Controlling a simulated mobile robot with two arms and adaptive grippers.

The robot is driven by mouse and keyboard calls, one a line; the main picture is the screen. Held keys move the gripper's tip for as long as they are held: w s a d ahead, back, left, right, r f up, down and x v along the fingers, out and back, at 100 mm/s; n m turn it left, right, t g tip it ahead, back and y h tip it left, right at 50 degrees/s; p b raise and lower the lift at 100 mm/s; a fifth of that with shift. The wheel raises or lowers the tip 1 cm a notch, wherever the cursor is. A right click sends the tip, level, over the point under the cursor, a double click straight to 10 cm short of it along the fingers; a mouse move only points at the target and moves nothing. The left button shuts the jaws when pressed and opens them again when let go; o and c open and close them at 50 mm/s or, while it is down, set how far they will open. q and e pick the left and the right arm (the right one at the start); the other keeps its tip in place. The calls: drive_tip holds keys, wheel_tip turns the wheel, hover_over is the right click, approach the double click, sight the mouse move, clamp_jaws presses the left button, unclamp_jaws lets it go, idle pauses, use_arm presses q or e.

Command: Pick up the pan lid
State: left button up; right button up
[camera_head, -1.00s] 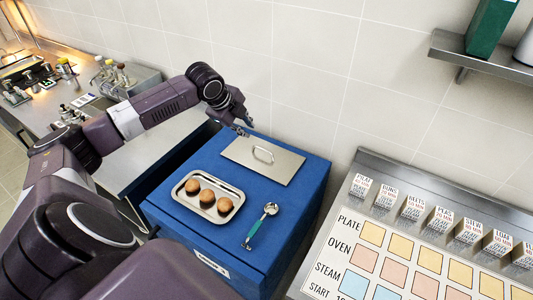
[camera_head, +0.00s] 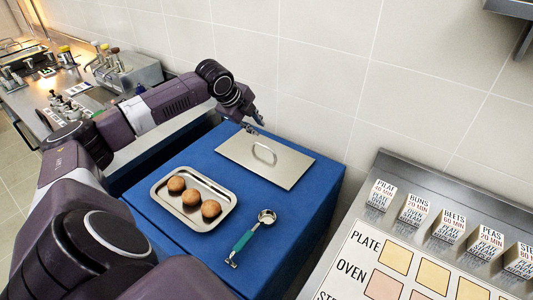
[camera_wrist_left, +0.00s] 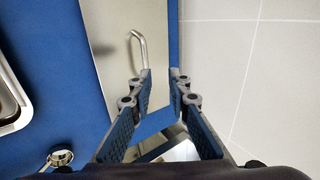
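The pan lid (camera_head: 282,170) is a flat, rectangular metal plate with an arched handle (camera_head: 264,153). It lies on the blue cabinet top near the wall. In the left wrist view the lid (camera_wrist_left: 115,40) is upper left of centre, with its handle (camera_wrist_left: 140,47) beyond the fingertips. My left gripper (camera_head: 252,129) is above the lid's far left edge, apart from the handle. In the left wrist view the left gripper (camera_wrist_left: 161,78) has its fingers spread with nothing between them. My right gripper is not in view.
A metal tray (camera_head: 232,196) with three brown buns (camera_head: 191,197) and a scoop with a green handle (camera_head: 243,241) are on the blue cabinet (camera_head: 165,230). A board with labelled blocks (camera_head: 414,209) stands at the right. The tiled wall (camera_head: 330,60) is behind.

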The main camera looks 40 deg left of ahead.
use_arm(q)
drive_tip(key=b, duration=0.2)
approach(263, 145)
drive_tip(key=x, duration=1)
drive_tip(key=shift+w+f+p, duration=0.15)
drive_tip(key=shift+f+p, duration=0.15)
drive_tip(key=shift+f, duration=0.05)
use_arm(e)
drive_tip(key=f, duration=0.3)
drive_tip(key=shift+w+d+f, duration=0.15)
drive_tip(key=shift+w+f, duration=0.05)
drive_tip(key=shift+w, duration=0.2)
use_arm(q)
drive_tip(key=shift+c, duration=0.6)
clamp_jaws()
drive_tip(key=shift+r, duration=0.1)
